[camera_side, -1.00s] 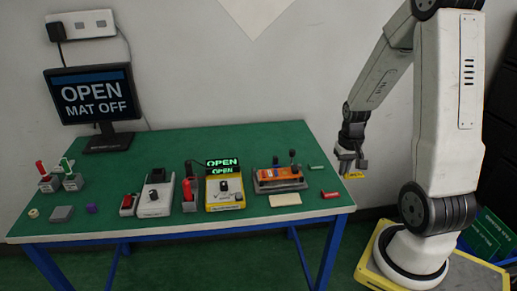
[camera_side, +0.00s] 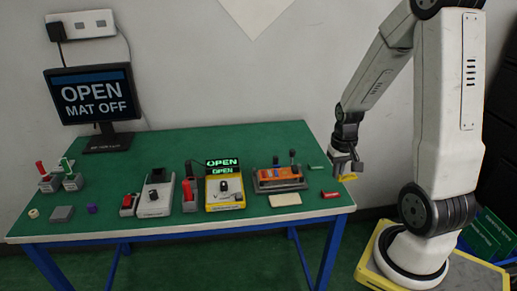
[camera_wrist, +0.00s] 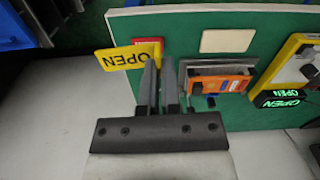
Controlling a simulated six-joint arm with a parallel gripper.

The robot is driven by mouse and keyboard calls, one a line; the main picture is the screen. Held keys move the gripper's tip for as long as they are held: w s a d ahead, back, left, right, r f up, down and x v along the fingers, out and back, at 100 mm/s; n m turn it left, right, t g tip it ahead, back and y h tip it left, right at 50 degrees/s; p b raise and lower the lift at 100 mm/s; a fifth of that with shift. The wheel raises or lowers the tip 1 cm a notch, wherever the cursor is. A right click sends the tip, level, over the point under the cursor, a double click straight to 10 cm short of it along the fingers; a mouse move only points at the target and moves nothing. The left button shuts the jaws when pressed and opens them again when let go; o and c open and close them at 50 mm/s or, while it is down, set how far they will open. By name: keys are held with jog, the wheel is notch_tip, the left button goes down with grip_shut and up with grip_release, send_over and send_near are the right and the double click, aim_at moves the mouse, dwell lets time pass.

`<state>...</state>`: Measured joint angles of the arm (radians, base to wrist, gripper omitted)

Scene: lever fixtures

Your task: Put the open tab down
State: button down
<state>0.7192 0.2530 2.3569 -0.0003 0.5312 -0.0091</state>
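The open tab is a yellow plate lettered OPEN; it shows in the wrist view (camera_wrist: 125,57) and as a small yellow piece under my gripper in the side view (camera_side: 348,177). My gripper (camera_wrist: 160,62) is shut on the tab's end, and the tab sticks out to the left of the fingers in the wrist view. In the side view my gripper (camera_side: 345,168) is near the right end of the green table (camera_side: 225,140), with the tab seemingly above the surface. The exact height cannot be told.
An orange lever fixture (camera_side: 278,175), a pale card (camera_side: 285,200) and a yellow fixture (camera_side: 222,190) stand further left. A monitor (camera_side: 93,95) reads OPEN, MAT OFF.

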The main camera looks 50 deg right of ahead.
jog(key=w+a+n, duration=0.2)
jog(key=a+n, duration=0.1)
jog(key=a, duration=0.7)
jog(key=shift+a+r+n, duration=0.15)
jog(key=shift+r+n, duration=0.25)
jog(key=shift+r, duration=0.05)
jog(key=w+d+f, duration=0.1)
jog(key=w+f, duration=0.2)
jog(key=w, duration=0.1)
jog(key=w+d+f, duration=0.1)
jog(key=w+f, duration=0.2)
jog(key=w, duration=0.1)
jog(key=w+d+f, duration=0.1)
jog(key=w+f, duration=0.2)
jog(key=w, duration=0.1)
jog(key=shift+w+d+f, duration=0.1)
jog(key=shift+w+d, duration=0.15)
jog(key=shift+w, duration=0.1)
jog(key=shift+f, duration=0.1)
jog(key=shift+w+f, duration=0.1)
jog(key=shift+w, duration=0.05)
